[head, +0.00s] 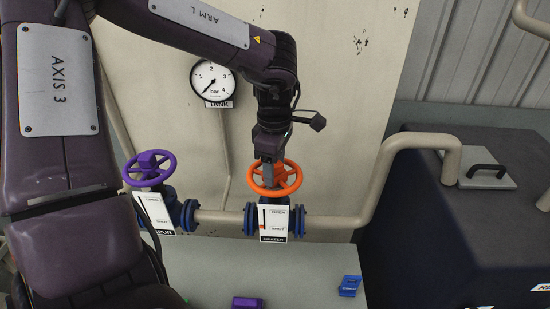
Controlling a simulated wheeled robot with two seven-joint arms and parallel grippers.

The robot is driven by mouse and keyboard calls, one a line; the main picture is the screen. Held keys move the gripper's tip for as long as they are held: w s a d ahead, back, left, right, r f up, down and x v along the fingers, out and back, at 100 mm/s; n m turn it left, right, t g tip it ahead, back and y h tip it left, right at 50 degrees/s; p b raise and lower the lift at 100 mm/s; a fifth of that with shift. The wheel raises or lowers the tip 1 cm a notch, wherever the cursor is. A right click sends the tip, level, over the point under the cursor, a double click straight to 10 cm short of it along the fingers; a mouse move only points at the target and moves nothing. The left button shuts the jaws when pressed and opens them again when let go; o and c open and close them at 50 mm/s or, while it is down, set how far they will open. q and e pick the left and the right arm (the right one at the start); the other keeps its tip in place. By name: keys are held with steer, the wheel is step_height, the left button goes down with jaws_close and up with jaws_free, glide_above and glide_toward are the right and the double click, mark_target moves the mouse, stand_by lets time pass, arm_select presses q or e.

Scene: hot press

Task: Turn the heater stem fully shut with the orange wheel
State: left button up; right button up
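The orange wheel (291,178) sits on top of the heater valve, between blue pipe flanges (299,221). A white plate (283,221) marked open and shut, with a dark vertical slot, hangs in front of that valve. The stem's position along the slot is too small to read. My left gripper (268,180) points down at the orange wheel from above, its fingers at the wheel's near-middle part and overlapping it in the picture. The fingers look narrow and close together. Whether they are closed on the wheel is not clear. My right gripper is not in view.
A purple wheel (150,166) on a similar valve stands to the left on the same beige pipe (333,222). A round gauge (212,81) is on the panel behind. Blue (349,286) and purple (247,303) pieces lie below. A dark box (440,220) stands right.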

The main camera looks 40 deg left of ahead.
arm_select(q)
steer(key=n+b, duration=0.1)
steer(key=n, duration=0.3)
steer(key=shift+f, duration=0.1)
steer(key=shift+n, duration=1.2)
steer(key=c, duration=0.4)
steer(key=shift+r+m+p, duration=0.3)
steer(key=shift+m+p, duration=0.1)
steer(key=shift+m, duration=0.5)
steer(key=shift+c, duration=0.3)
steer(key=shift+m+p, duration=0.35)
steer(key=shift+m, duration=0.65)
steer(key=m, duration=0.3)
steer(key=shift+f, duration=0.1)
steer(key=shift+f+m+p, duration=0.1)
steer(key=shift+m+p, duration=0.2)
steer(key=shift+m, duration=0.5)
